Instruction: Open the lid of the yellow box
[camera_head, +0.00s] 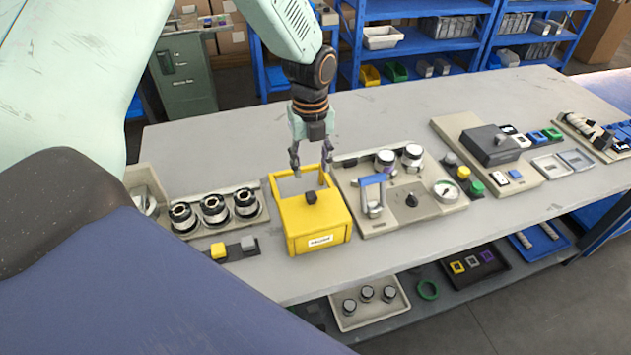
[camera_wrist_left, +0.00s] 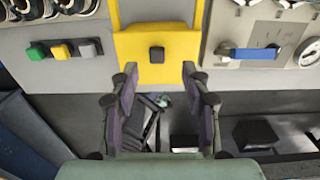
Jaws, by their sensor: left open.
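The yellow box (camera_head: 318,240) stands near the front edge of the table, with a small label on its front. Its flat lid looks shut and carries a black knob (camera_head: 310,197). A yellow frame rises at the back of the box. My left gripper (camera_head: 311,163) is open and empty, pointing down above the rear of the box, apart from the knob. In the left wrist view the open fingers (camera_wrist_left: 160,75) straddle the line of the black knob (camera_wrist_left: 157,54), which shows beyond their tips on the yellow lid (camera_wrist_left: 180,46). My right gripper is out of view.
Left of the box are a tray with several black-and-silver rollers (camera_head: 214,208) and a button strip (camera_head: 234,247). Close on the right is a grey panel (camera_head: 425,207) with a blue-handled clamp (camera_head: 373,190) and a gauge (camera_head: 446,190). The table behind the gripper is mostly clear.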

